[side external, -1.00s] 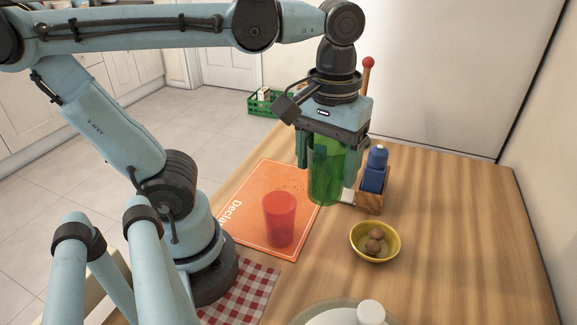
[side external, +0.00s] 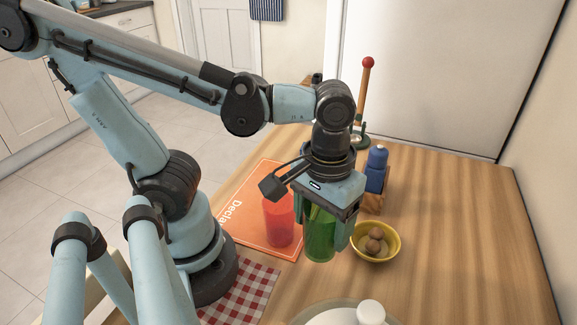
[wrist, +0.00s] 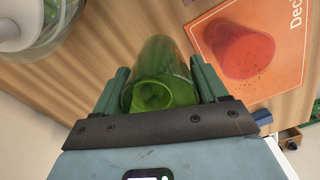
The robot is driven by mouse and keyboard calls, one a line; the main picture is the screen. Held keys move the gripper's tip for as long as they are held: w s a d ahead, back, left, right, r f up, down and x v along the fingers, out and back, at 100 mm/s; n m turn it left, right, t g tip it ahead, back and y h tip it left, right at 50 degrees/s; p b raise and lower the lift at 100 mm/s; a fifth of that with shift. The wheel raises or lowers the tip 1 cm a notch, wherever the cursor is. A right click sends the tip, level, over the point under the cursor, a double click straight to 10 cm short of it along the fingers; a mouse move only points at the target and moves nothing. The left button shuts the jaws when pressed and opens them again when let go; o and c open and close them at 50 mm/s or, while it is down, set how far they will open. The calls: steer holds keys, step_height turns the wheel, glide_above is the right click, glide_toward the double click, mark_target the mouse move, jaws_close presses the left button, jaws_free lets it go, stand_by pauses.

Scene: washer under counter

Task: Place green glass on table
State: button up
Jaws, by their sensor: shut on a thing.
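The green glass (side external: 321,238) is translucent and upright between the fingers of my gripper (side external: 325,228), which is shut on it. It is low over the wooden table (side external: 450,220), between the red glass and the yellow bowl. I cannot tell for sure whether its base touches the wood. In the wrist view the green glass (wrist: 162,75) sits between both fingers of my gripper (wrist: 160,80), its rim facing the camera.
A red glass (side external: 278,222) stands on an orange mat (side external: 250,215) just left of the green glass. A yellow bowl (side external: 390,252) with brown balls is close on the right. A blue bottle (side external: 376,172) stands behind in a wooden holder. The right side of the table is clear.

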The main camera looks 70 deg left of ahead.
mark_target(319, 249)
steer(key=shift+f, duration=3.35)
steer(key=o, duration=1.2)
steer(key=shift+f, duration=0.15)
steer(key=shift+r, duration=6)
steer(key=w+a+m+t, duration=0.1)
steer(key=w+a+t, duration=0.1)
steer(key=a, duration=0.1)
steer(key=w+a+f+m+t, duration=0.1)
steer(key=w+a+m+t, duration=0.1)
steer(key=w+a, duration=0.1)
steer(key=w+a+f+m+t, duration=0.1)
steer(key=w+a+t, duration=0.2)
steer(key=shift+w+a, duration=0.15)
steer(key=shift+w, duration=0.1)
